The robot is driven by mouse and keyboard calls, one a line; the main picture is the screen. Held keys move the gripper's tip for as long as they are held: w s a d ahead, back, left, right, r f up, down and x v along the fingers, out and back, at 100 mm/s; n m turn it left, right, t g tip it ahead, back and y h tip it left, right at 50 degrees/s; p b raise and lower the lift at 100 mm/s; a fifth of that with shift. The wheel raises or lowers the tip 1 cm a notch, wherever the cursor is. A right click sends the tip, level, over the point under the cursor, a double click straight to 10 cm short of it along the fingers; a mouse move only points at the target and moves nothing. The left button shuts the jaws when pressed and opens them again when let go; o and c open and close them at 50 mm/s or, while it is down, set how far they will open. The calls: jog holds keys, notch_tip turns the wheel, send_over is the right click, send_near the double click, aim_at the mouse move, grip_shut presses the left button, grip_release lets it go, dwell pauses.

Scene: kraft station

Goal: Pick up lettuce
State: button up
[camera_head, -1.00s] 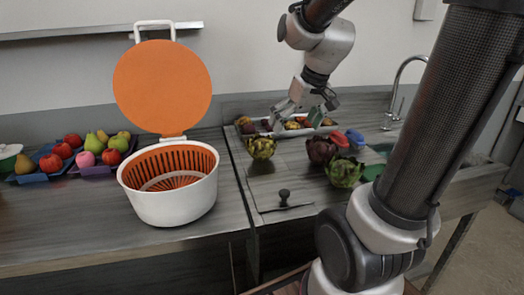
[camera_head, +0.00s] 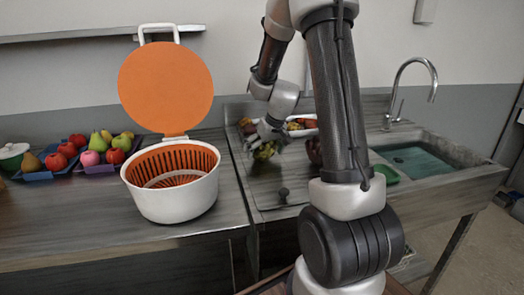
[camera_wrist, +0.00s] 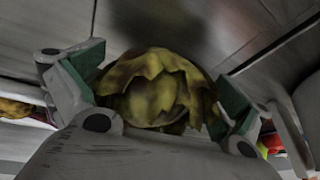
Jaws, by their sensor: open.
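A yellow-green lettuce (camera_head: 265,150) stands on the counter by the sink, left of my arm in the head view. In the wrist view the lettuce (camera_wrist: 155,88) sits between the two green-padded fingers of my gripper (camera_wrist: 160,92). The fingers are spread on either side of it, and dark gaps show at least partly between pads and leaves. My gripper (camera_head: 268,138) is open at the lettuce in the head view and covers part of it. A dark purple lettuce (camera_head: 314,150) is mostly hidden behind my arm.
A white salad spinner (camera_head: 172,200) with a raised orange lid (camera_head: 165,88) stands to the left. Fruit trays lie at the far left. A tray of produce (camera_head: 301,127) is behind my gripper. A dark knob (camera_head: 284,195) rises in front. The sink (camera_head: 425,160) is right.

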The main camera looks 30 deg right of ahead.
jog(key=shift+w+f, duration=0.1)
jog(key=shift+f, duration=0.1)
jog(key=c, duration=1.1)
